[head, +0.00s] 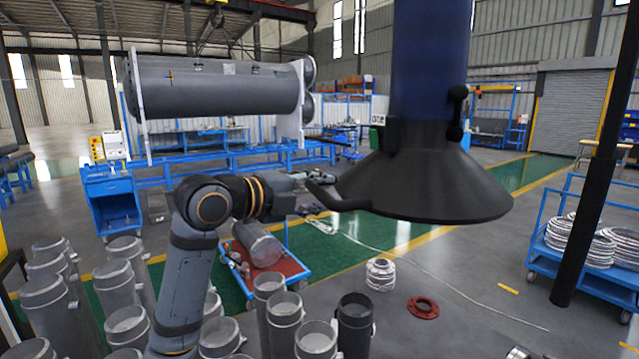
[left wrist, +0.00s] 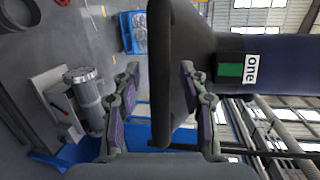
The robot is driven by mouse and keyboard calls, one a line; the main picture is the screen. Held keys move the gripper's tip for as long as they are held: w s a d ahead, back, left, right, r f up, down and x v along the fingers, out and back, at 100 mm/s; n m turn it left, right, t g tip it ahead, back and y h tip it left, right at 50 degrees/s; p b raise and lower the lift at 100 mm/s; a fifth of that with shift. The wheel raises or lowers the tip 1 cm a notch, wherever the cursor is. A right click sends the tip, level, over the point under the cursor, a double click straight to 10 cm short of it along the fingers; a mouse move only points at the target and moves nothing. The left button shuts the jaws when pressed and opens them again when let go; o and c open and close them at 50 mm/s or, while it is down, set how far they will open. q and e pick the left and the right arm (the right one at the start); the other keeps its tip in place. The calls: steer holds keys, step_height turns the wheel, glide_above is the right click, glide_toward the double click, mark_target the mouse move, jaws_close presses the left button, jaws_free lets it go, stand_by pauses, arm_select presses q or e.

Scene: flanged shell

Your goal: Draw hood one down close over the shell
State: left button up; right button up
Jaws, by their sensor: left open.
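Hood one is a black cone (head: 425,180) on a dark blue duct (head: 430,60), hanging at centre right. Its label "one" (left wrist: 251,68) shows in the left wrist view. A black handle (head: 345,203) sticks out from the rim to the left. My left gripper (head: 322,195) is open at this handle; in the left wrist view the handle bar (left wrist: 160,95) lies between the spread fingers. I cannot tell whether they touch it. A grey cylinder (head: 258,243), seemingly the shell, lies on a red-topped cart below and left of the hood. My right gripper is not in view.
Several grey pipes (head: 285,310) stand in the foreground. A large grey vessel (head: 215,88) is at upper left. A coil (head: 380,274) and red flange (head: 423,307) lie on the floor. A black post (head: 600,150) and a blue coil cart (head: 590,255) are at right.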

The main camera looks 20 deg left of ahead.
arm_select(q)
steer(key=shift+w, duration=0.15)
steer(key=shift+c, duration=0.4)
jaws_close()
steer(key=shift+f, duration=0.1)
